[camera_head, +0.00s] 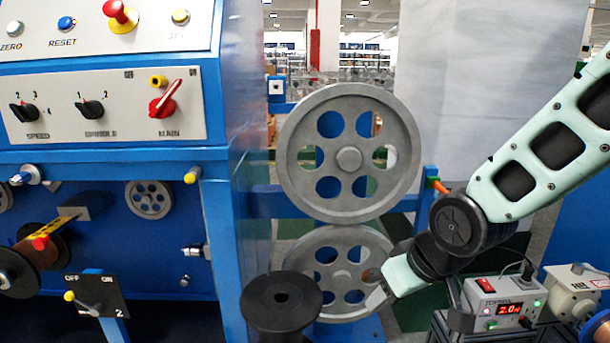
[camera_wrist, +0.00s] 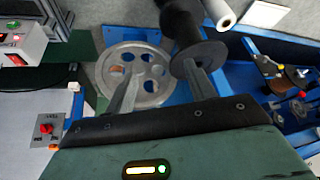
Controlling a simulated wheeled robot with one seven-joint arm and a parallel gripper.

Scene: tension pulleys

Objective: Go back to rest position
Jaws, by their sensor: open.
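My gripper (camera_head: 374,299) is at the end of my arm, which reaches in from the upper right in the head view. It is in front of the lower grey pulley (camera_head: 328,247), partly covering its right side. In the wrist view my gripper (camera_wrist: 162,68) has its two fingers spread apart with nothing held between them. A grey pulley (camera_wrist: 150,50) lies beyond the fingers there. A black spool (camera_wrist: 183,20) is behind the right finger. In the head view the black spool (camera_head: 282,297) stands left of my gripper. The upper grey pulley (camera_head: 349,158) is above it.
A blue machine with a control panel (camera_head: 105,105) fills the left. A small power box with a red display (camera_head: 503,307) and a white motor unit (camera_head: 578,290) sit low right, below my arm. A white roll (camera_wrist: 220,12) is at the top of the wrist view.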

